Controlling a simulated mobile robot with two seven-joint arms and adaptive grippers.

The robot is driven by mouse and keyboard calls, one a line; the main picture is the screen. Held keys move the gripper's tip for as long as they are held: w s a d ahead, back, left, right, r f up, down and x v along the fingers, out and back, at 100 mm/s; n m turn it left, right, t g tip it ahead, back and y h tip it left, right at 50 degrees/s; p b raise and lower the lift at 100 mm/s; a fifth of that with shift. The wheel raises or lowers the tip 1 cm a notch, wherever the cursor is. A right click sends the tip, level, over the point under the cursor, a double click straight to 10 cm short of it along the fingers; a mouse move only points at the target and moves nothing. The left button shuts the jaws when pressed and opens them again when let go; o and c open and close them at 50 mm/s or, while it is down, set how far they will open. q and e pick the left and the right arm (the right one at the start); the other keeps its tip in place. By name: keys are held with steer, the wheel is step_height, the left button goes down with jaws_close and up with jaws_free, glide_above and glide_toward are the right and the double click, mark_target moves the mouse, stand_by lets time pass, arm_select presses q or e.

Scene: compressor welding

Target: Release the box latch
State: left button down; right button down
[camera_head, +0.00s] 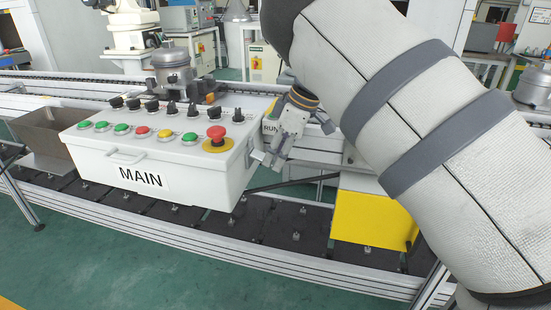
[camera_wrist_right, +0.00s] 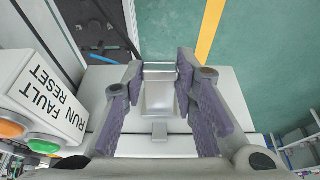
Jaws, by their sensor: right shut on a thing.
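The white control box (camera_head: 150,172), labelled MAIN, sits on the line with green, yellow and red buttons and a large red emergency stop on top. My right gripper (camera_head: 266,157) is at its right side, pointing down beside the wall. In the right wrist view, the purple-padded fingers of the right gripper (camera_wrist_right: 161,72) stand on both sides of the pale metal latch (camera_wrist_right: 159,98). The gripper is shut on the latch, with the latch's bar between the fingertips. In the head view the latch is hidden by the gripper. My left gripper is not in view.
A yellow block (camera_head: 372,215) stands right of the box, below my right arm, which covers much of the right side. An open grey bin (camera_head: 50,140) is at left. A grey compressor (camera_head: 173,70) stands behind the box.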

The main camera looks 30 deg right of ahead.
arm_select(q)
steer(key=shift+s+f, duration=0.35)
arm_select(e)
steer(key=shift+r+g+h, duration=0.15)
steer(key=shift+g+h, duration=0.15)
steer(key=shift+g, duration=0.2)
steer(key=c, duration=1.3)
jaws_free()
steer(key=shift+r, duration=0.1)
steer(key=v, duration=1.2)
steer(key=shift+a, duration=0.15)
